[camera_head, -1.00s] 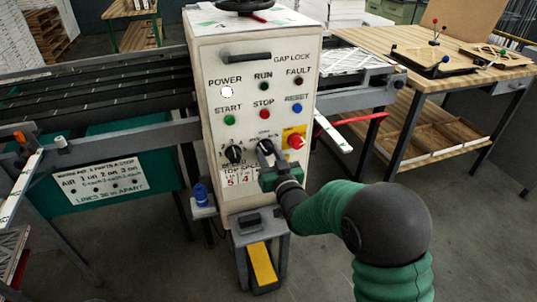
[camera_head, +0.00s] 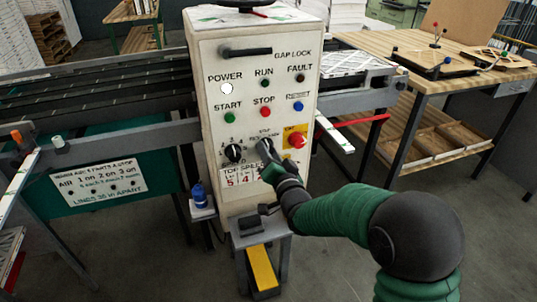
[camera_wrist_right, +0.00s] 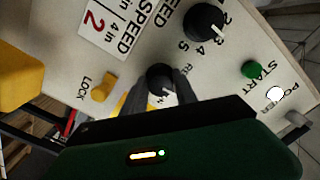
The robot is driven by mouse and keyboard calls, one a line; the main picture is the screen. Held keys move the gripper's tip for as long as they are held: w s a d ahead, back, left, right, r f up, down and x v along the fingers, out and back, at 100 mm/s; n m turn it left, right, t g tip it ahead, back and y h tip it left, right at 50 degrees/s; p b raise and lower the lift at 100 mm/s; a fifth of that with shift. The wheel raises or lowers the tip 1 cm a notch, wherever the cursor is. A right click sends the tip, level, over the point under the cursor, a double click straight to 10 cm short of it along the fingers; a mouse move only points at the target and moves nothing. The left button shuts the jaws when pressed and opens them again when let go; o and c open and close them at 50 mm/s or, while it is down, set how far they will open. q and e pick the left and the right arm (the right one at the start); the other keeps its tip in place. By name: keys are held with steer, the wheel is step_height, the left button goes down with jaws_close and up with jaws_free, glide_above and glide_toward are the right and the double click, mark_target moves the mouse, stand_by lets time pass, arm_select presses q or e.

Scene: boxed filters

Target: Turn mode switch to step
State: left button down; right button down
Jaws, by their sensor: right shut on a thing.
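The mode switch (camera_wrist_right: 160,77) is a black knob on the cream control panel (camera_head: 212,90). In the wrist view it sits between the two dark fingers of my right gripper (camera_wrist_right: 163,88), which is shut on it. In the head view my right gripper (camera_head: 266,152) reaches up to the same knob from below right. The fingers cover much of the knob and its labels, so the marked position cannot be read. A black speed knob (camera_head: 233,153) is left of it and also shows in the wrist view (camera_wrist_right: 204,22). My left gripper is not in view.
A red button on a yellow plate (camera_head: 297,140) is close right of my gripper. START (camera_head: 230,118), STOP (camera_head: 266,112) and RESET (camera_head: 298,107) buttons are above. A yellow pedal (camera_head: 262,265) is below. A wooden workbench (camera_head: 420,65) stands at right, a conveyor (camera_head: 90,85) at left.

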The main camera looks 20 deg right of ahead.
steer(key=shift+m, duration=0.3)
steer(key=c, duration=1.3)
jaws_free()
steer(key=shift+f, duration=0.1)
steer(key=o, duration=0.3)
steer(key=shift+w, duration=0.1)
steer(key=shift+o, duration=0.2)
